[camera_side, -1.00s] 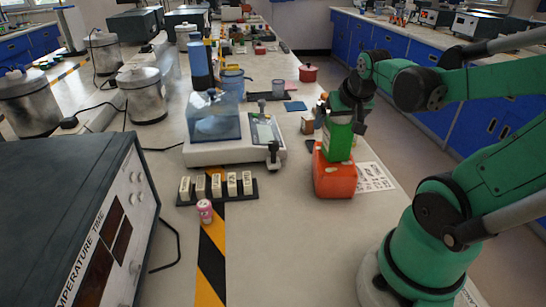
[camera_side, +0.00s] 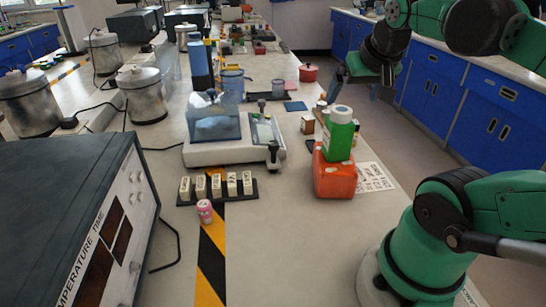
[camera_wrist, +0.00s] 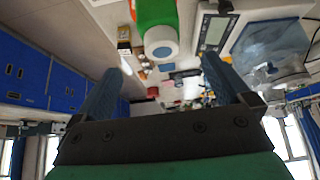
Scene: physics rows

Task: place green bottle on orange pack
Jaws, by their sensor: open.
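The green bottle (camera_side: 338,136) with a white cap stands upright on top of the orange pack (camera_side: 334,180) in the side view. In the wrist view the bottle (camera_wrist: 157,22) shows at the top, cap toward the camera, apart from the fingers. My gripper (camera_side: 358,78) is up and to the right of the bottle, clear of it. In the wrist view my gripper (camera_wrist: 165,85) has its two fingers spread wide with nothing held between them.
A white balance with a clear cover (camera_side: 213,122) stands left of the pack. A printed sheet (camera_side: 374,177) lies right of the pack.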

